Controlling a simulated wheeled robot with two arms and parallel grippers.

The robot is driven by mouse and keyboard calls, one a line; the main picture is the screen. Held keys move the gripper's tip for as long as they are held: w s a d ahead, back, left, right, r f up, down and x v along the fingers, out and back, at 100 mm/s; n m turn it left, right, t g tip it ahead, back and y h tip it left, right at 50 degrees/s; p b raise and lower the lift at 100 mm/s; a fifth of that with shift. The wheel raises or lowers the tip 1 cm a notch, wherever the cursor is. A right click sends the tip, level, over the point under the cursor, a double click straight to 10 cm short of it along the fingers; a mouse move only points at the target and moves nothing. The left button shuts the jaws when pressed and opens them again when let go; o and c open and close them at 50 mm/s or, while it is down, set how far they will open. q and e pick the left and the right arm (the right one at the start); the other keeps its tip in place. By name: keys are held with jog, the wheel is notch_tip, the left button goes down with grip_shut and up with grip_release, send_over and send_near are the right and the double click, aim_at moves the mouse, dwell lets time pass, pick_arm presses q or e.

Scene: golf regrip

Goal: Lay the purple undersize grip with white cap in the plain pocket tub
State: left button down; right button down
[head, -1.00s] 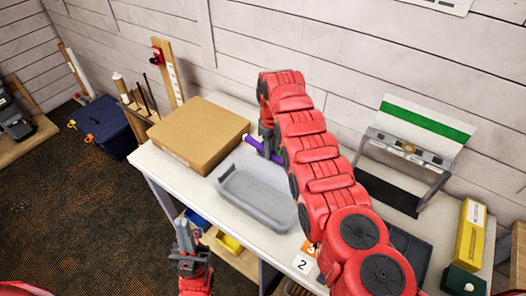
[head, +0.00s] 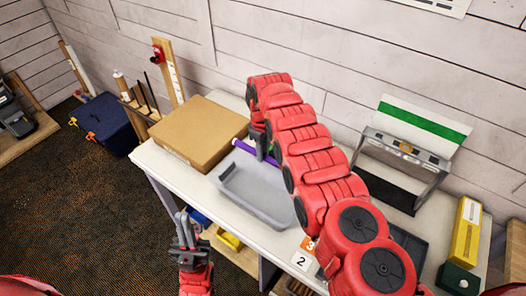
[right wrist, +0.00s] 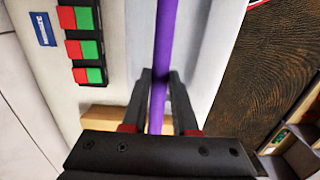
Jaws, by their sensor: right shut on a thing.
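The purple grip (head: 244,147) is in my right gripper (head: 263,150), held above the back edge of the grey tub. Its left end looks pale in the head view, and part of it is hidden by my gripper. In the right wrist view the purple grip (right wrist: 163,45) runs lengthwise between both fingers of the right gripper (right wrist: 162,100). The grey tub (head: 235,202) stands on the white table, and its visible inside looks empty. My left gripper (head: 184,230) is low in front of the table, away from the tub; its finger gap is unclear.
A closed cardboard box (head: 200,132) stands left of the tub on the white table (head: 160,172). A metal stand (head: 405,150) with a green-striped panel is at the right. Number cards (head: 302,261) lie near the front edge. My right arm hides the middle of the table.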

jog(key=shift+r, duration=0.1)
notch_tip(320, 180, down, 11)
jog(key=b, duration=1.1)
jog(key=c, duration=0.6)
grip_release()
